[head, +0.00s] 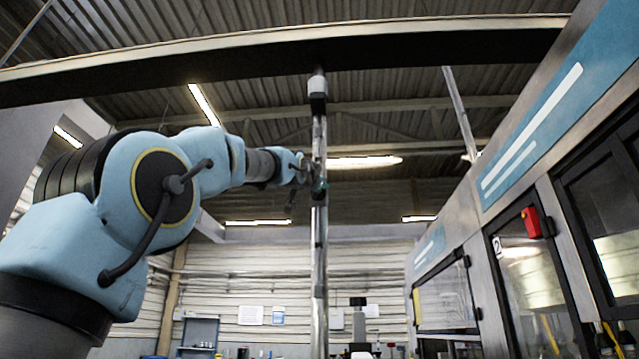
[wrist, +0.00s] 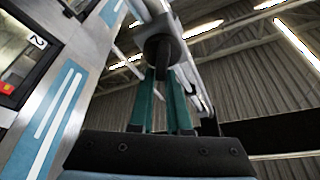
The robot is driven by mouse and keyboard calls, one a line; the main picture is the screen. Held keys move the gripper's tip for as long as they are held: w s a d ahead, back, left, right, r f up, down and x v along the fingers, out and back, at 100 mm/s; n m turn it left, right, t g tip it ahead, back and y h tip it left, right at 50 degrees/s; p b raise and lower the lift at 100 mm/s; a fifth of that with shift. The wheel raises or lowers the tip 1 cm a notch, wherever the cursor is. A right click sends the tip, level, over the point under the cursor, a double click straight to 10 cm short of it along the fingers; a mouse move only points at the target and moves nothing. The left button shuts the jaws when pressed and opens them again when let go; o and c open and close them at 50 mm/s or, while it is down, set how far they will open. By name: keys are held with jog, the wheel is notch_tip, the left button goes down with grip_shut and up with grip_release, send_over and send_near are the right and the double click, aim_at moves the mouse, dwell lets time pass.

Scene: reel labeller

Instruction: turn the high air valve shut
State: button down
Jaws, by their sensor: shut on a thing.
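A bright vertical metal pipe (head: 319,270) stands in the middle of the head view, and the high air valve sits on it at my gripper's height. In the wrist view the valve shows as a dark round hub (wrist: 158,46) with a dark handle reaching toward me. My gripper (head: 308,180) is raised to the pipe. In the wrist view its two teal fingers (wrist: 162,76) lie on either side of the handle and are shut on it. In the head view the valve is small and mostly hidden by my gripper, so the handle's angle cannot be told.
A labelling machine (head: 480,215) with glass doors and a red switch (head: 531,222) lines the right side. A dark overhead beam (head: 280,55) crosses above the pipe. A bench with small items stands at the back. The air between pipe and machine looks clear.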

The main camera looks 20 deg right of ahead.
jog(key=m+g, duration=0.1)
jog(key=m, duration=0.1)
jog(key=m+g, duration=0.1)
jog(key=m, duration=0.2)
jog(key=f+m+g, duration=0.1)
jog(key=m, duration=0.1)
jog(key=shift+w+d+f+m, duration=0.1)
jog(key=shift+w+d+m, duration=0.15)
jog(key=shift+m, duration=0.15)
jog(key=m+g, duration=0.1)
jog(key=m, duration=0.3)
jog(key=shift+f+m+g+y, duration=0.2)
jog(key=shift+m+g+y, duration=0.1)
jog(key=shift+m+g, duration=0.1)
jog(key=shift+s+a, duration=0.1)
jog(key=c, duration=0.9)
grip_release()
jog(key=shift+o, duration=0.2)
